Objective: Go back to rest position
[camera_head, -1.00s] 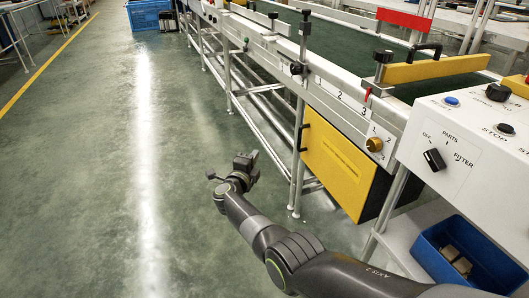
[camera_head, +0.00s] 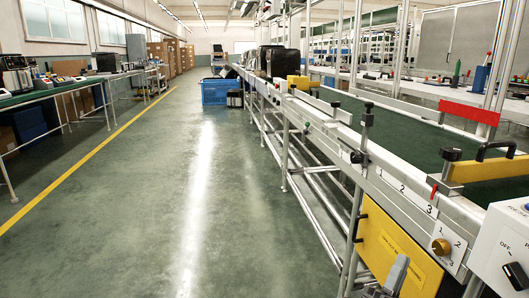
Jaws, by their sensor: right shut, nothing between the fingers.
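My right gripper (camera_head: 392,275) shows only in part at the bottom edge of the head view, right of the middle. It is shut and empty, in front of the yellow panel (camera_head: 385,238) under the conveyor. The rest of my right arm is below the picture. My left gripper is not in view.
The conveyor (camera_head: 400,138) with its green belt runs from the right into the distance. A white control box (camera_head: 500,250) stands at the bottom right. A blue crate (camera_head: 214,92) is on the floor far ahead. The green floor (camera_head: 150,200) left of the conveyor is clear.

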